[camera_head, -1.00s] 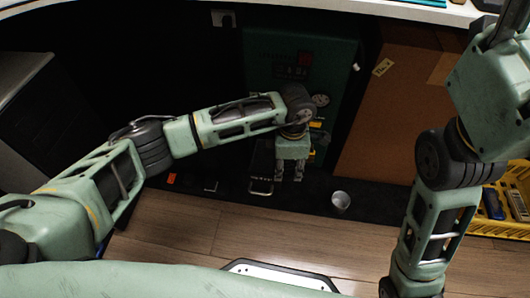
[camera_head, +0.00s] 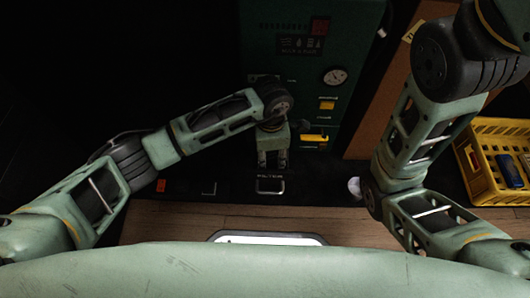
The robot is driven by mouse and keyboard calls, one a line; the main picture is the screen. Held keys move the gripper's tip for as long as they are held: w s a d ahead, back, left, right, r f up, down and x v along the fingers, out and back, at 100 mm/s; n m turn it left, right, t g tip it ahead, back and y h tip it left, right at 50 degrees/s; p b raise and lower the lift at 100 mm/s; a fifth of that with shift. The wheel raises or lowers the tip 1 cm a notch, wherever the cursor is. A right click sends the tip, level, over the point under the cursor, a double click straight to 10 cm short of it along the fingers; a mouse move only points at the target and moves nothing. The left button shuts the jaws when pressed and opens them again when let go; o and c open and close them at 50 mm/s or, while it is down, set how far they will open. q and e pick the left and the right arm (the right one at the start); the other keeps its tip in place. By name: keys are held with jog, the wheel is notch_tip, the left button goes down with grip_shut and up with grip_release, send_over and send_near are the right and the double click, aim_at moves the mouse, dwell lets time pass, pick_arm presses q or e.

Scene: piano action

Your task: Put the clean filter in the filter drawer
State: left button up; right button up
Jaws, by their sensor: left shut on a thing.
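My left gripper (camera_head: 272,162) points down in front of a dark green machine (camera_head: 300,80). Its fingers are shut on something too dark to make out. Just below the fingertips is the black filter drawer front (camera_head: 256,186), with a "FILTER" label and a metal handle. I cannot tell whether the fingers touch the drawer. I cannot make out the clean filter or the inside of the drawer. My right arm crosses the right side, but its gripper is not in view.
A pale cup (camera_head: 354,187) stands on the right, partly behind my right arm. A yellow crate (camera_head: 484,185) with a blue item stands at far right. The machine has a round gauge (camera_head: 334,76) and a yellow handle (camera_head: 314,138). Wooden floor (camera_head: 180,218) lies in front.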

pick_arm(q)
jog(key=shift+r, duration=0.1)
jog(key=o, duration=0.8)
